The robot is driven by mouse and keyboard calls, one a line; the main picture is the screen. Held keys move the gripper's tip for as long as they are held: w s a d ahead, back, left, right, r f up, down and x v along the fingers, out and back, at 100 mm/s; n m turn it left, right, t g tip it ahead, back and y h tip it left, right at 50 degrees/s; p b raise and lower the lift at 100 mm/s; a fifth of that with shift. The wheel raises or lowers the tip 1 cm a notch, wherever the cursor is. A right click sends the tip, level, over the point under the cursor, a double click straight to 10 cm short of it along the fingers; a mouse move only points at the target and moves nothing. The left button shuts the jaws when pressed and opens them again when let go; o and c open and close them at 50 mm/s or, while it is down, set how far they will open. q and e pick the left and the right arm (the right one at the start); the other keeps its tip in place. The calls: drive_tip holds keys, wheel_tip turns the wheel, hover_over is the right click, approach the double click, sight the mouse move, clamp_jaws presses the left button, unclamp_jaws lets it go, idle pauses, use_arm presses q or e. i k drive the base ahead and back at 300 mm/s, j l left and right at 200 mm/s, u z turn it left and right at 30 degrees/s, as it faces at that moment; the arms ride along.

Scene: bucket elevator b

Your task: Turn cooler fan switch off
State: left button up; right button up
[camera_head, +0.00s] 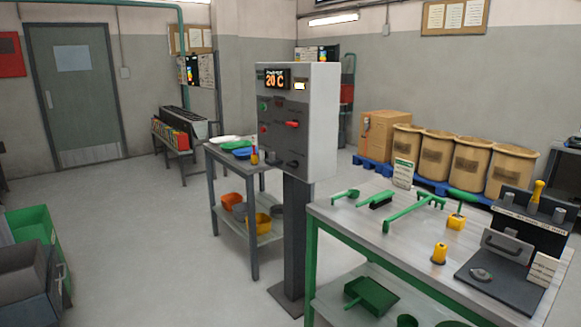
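A grey control box (312,118) stands on a dark post near the middle of the view. Its display (275,79) reads 20 C in orange, with a small lit window (300,86) to its right. Below are a red switch handle (292,124), a green part (264,107), and dark switches, including one low on the right (292,163). The labels are too small to read, so I cannot tell which one is the cooler fan switch or its position. Neither of my grippers is in view.
A green-legged workbench (350,222) with green tools stands close on the right. A smaller table (228,158) with trays stands behind the post. Carts or bins (32,225) stand at the left edge. Barrels (437,155) stand at the back right. The floor at centre left is clear.

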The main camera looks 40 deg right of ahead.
sight(294, 165)
drive_tip(key=z, duration=0.35)
drive_tip(key=i+j+z, duration=0.15)
drive_tip(key=z, duration=0.2)
drive_tip(key=i+j+z, duration=0.2)
drive_tip(key=z, duration=0.15)
drive_tip(key=i+j+z, duration=0.35)
drive_tip(key=k+l, duration=0.05)
drive_tip(key=k, duration=0.05)
